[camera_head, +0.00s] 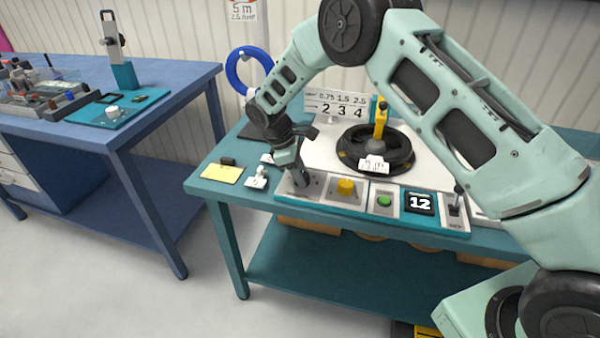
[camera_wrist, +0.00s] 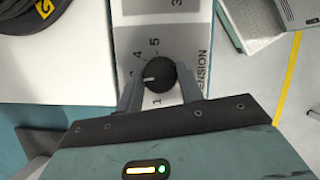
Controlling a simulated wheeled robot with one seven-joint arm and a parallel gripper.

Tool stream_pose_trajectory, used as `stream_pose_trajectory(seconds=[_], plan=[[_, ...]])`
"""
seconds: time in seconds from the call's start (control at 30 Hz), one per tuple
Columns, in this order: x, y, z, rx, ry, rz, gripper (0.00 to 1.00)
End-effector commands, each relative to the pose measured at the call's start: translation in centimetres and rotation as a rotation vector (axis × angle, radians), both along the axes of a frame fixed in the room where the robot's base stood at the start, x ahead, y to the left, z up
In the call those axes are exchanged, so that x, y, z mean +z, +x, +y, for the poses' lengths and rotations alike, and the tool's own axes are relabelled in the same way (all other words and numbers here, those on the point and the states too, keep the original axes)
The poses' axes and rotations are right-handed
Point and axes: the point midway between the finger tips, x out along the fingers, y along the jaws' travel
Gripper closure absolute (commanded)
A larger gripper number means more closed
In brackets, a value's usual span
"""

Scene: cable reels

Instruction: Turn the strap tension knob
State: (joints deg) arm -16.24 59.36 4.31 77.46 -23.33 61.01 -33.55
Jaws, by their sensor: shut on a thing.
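The strap tension knob (camera_wrist: 160,75) is a round black dial with a white pointer mark, on a light panel. The panel (camera_wrist: 150,18) carries printed numbers and the partly covered word TENSION. The pointer faces left in the wrist view, below the 4. My gripper (camera_wrist: 160,88) is shut on the knob, one finger on each side. In the head view my gripper (camera_head: 300,180) reaches down to the left end of the control row and hides the knob there.
Right of the gripper are a yellow knob (camera_head: 346,186), a green button (camera_head: 384,201), a display reading 12 (camera_head: 419,203) and a lever (camera_head: 456,200). A black reel (camera_head: 400,160) stands behind. A yellow note (camera_head: 222,173) and small parts lie left. A blue bench (camera_head: 150,110) stands further left.

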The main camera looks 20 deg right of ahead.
Motion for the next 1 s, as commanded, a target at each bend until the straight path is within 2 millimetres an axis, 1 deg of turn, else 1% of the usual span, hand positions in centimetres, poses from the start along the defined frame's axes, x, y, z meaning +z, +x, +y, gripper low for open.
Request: stream_pose_trajectory(seconds=[0.2,0.4,0.93,0.97,1.0], plan=[[0.07,0.14,-0.08,-0.116,0.0,-0.002,0.86],[0.07,0.15,-0.09,-0.173,0.0,-0.001,0.86],[0.08,0.17,-0.12,-0.19,-0.001,-0.002,0.86],[0.07,0.17,-0.12,-0.19,-0.001,-0.002,0.55],[0.07,0.16,-0.12,-0.19,-0.001,-0.002,0.44]])
